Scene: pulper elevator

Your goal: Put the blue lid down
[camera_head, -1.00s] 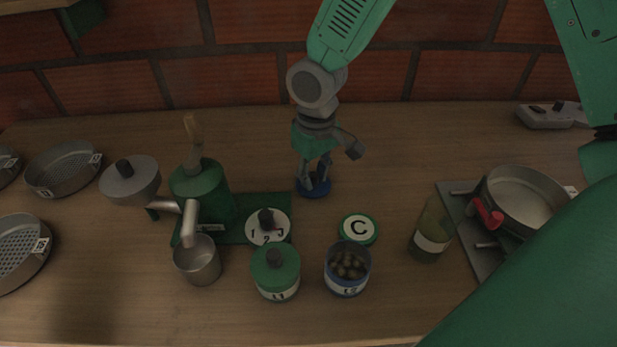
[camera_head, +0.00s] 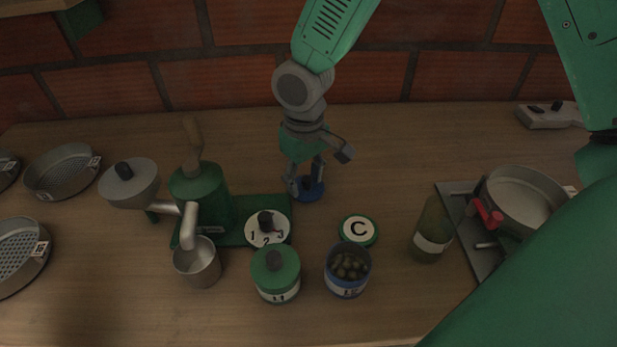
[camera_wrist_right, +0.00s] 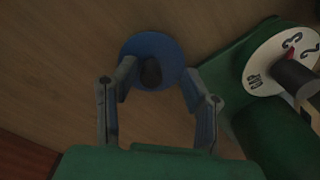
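In the wrist view, the fingers (camera_wrist_right: 160,78) stand on either side near the knob, with a gap at the right finger; whether the left finger touches the knob I cannot tell. The blue jar (camera_head: 347,284) stands lidless with round contents showing. My left gripper is not in view.
A green pulper (camera_head: 203,195) with a numbered dial (camera_head: 255,234) and metal cup (camera_head: 198,263) stands left of the lid. A green-lidded jar (camera_head: 276,283), a green C disc (camera_head: 358,231), a bottle (camera_head: 431,230) and a pan (camera_head: 523,194) are nearby. A brick wall (camera_head: 130,85) closes the back.

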